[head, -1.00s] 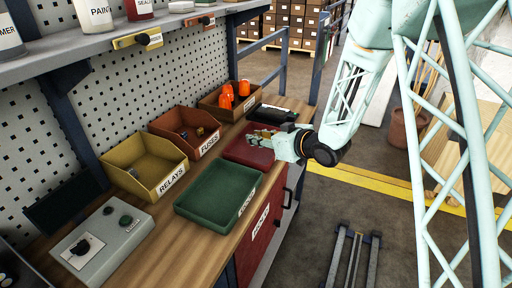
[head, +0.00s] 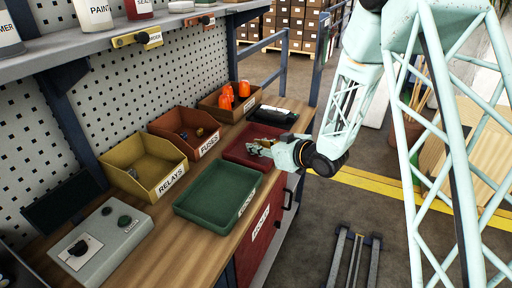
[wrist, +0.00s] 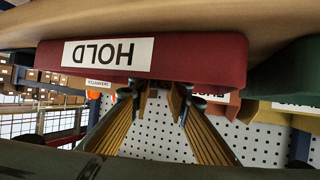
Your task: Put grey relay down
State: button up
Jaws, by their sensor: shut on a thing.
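My gripper (head: 259,147) is over the red tray (head: 233,153), low near its right side, in the head view. It is shut on a small grey thing at its fingertips, which I take to be the grey relay (head: 252,150); its outline is small and partly hidden. In the wrist view, my gripper's gold fingers (wrist: 160,97) reach toward the red tray (wrist: 222,60), whose label reads HOLD and appears upside down. The relay does not show clearly there. I cannot tell whether it touches the tray.
A green tray (head: 185,209) stands in front of the red tray. A yellow RELAYS bin (head: 164,184), an orange FUSES bin (head: 205,148) and a brown bin with orange items (head: 212,103) line the back. A black item (head: 272,114) lies beyond. A grey control box (head: 82,262) is at front left.

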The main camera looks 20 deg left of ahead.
jog(key=shift+f, duration=0.15)
jog(key=o, duration=0.8)
jog(key=shift+r, duration=0.25)
jog(key=p+v, duration=0.1)
jog(key=v, duration=1.1)
jog(key=shift+f+p, duration=0.1)
jog(key=shift+p, duration=0.25)
dwell(0.4)
